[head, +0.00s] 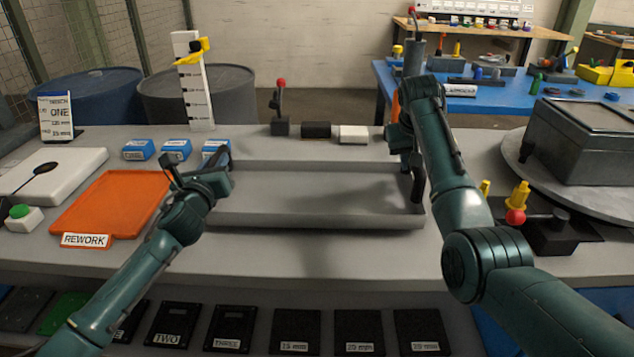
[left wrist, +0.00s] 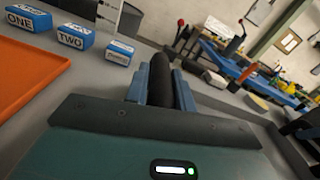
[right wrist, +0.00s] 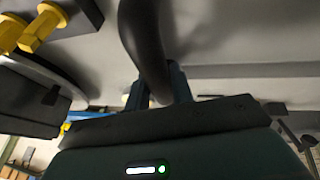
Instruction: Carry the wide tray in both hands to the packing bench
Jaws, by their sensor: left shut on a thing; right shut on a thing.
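The wide grey tray (head: 310,217) is on or just above the grey bench in the head view, long and shallow, and looks empty and level. I cannot tell whether its underside touches the bench. My left gripper (head: 216,165) is shut on the dark handle at its left end; the handle shows between the blue fingers in the left wrist view (left wrist: 163,75). My right gripper (head: 413,165) is at the right end, shut on the other dark curved handle, seen in the right wrist view (right wrist: 143,35). A blue-topped bench (head: 490,110) stands behind at the right.
An orange REWORK mat (head: 110,203) and small blue boxes (head: 176,149) lie left of the tray. A grey box (head: 583,140) on a turntable and a dark fixture (head: 550,232) stand right.

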